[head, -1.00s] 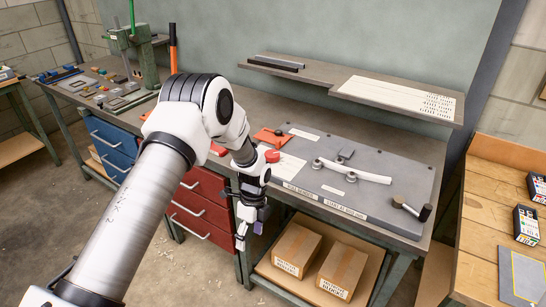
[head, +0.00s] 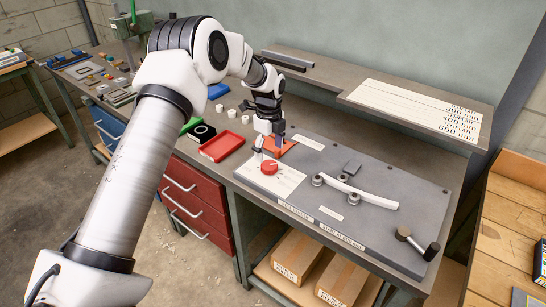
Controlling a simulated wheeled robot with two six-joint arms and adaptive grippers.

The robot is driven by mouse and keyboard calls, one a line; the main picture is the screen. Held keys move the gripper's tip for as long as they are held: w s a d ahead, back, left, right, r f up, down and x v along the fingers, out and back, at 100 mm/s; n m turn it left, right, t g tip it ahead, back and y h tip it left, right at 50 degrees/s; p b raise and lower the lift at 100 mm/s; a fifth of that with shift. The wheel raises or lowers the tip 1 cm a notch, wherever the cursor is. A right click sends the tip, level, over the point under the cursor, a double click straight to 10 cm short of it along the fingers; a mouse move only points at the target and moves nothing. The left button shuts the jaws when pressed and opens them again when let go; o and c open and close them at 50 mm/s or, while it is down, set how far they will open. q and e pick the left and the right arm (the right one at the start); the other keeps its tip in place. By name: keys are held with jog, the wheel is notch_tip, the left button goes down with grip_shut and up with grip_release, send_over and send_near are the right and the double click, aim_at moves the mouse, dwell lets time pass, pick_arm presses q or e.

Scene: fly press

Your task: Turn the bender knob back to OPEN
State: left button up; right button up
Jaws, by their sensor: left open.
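The bender knob (head: 269,167) is a round red knob on a white label plate (head: 284,183) at the left end of the grey bender plate (head: 385,222). The knob's pointer and the label's words are too small to read. My left gripper (head: 268,150) is open and points down just behind and above the knob. I cannot tell whether a finger touches it. A pale curved bar (head: 357,190) lies against rollers on the bender plate. My right gripper is not in view.
A red tray (head: 222,146) and several white rings stand left of the gripper. An orange-red piece (head: 279,147) lies behind the knob. A handle with a black grip (head: 431,251) is at the plate's right end. A shelf (head: 330,84) overhangs the back.

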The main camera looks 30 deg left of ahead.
aim_at(269, 165)
pick_arm(q)
jog(key=f, duration=0.1)
jog(key=f+p, duration=0.1)
jog(key=f, duration=0.1)
jog(key=shift+s, duration=0.4)
jog(key=f, duration=0.1)
jog(key=w+f, duration=0.1)
jog(key=f, duration=0.1)
jog(key=shift+w+a, duration=0.1)
jog(key=shift+w, duration=0.1)
jog(key=shift+s+r, duration=0.3)
jog(key=shift+r, duration=0.05)
jog(key=shift+c, duration=1.1)
jog(key=shift+s, duration=0.1)
jog(key=c, duration=0.9)
jog(key=shift+c, duration=0.2)
jog(key=shift+f, duration=0.1)
